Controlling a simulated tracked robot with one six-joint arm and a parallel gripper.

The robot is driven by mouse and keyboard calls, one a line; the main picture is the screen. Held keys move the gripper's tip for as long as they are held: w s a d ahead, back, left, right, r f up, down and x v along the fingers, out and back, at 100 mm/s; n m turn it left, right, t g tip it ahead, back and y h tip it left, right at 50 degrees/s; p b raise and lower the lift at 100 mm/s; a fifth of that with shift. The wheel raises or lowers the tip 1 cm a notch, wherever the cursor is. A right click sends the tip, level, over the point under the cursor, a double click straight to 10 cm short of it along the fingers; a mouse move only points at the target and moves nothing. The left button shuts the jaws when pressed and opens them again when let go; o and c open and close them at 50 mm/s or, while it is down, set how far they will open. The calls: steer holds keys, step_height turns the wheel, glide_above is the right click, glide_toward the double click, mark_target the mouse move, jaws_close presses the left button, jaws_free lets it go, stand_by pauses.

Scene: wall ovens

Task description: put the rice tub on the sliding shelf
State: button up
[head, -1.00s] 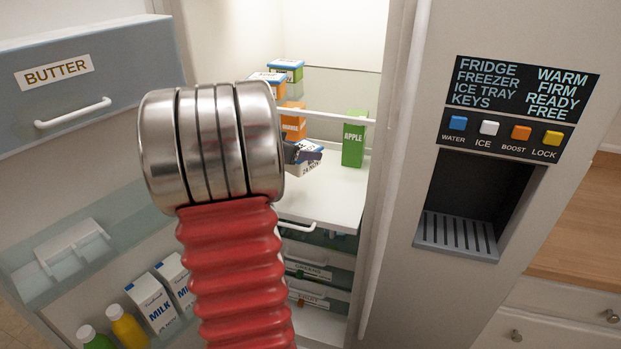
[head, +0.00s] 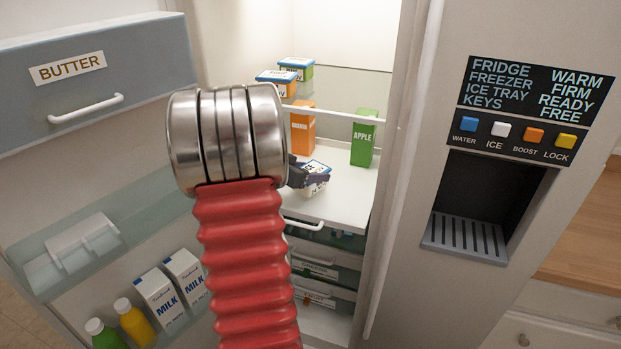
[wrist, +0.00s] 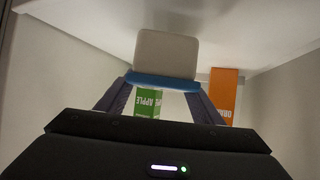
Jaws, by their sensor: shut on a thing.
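The rice tub (head: 316,180) is a small white tub with a blue lid and a partly readable label. It shows in the head view inside the fridge, over the white sliding shelf (head: 345,203) with a handle at its front. My gripper (head: 308,178) is shut on the tub; my arm hides part of the gripper. In the wrist view, the tub (wrist: 166,53) sits between my two fingers (wrist: 163,82), its blue lid edge towards me. I cannot tell whether its base touches the shelf.
A green apple carton (head: 364,140) and an orange carton (head: 302,135) stand behind the tub. Two other tubs, orange (head: 277,88) and green (head: 297,68), sit higher up at the left. The open door (head: 90,215) is left; a dispenser panel (head: 530,110) is right.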

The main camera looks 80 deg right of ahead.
steer(key=shift+f, duration=1)
steer(key=o, duration=1.3)
steer(key=shift+f, duration=0.15)
steer(key=shift+w+a+r, duration=0.15)
steer(key=shift+a+r, duration=0.1)
steer(key=v, duration=1.1)
steer(key=shift+a+r, duration=0.1)
steer(key=shift+a, duration=0.1)
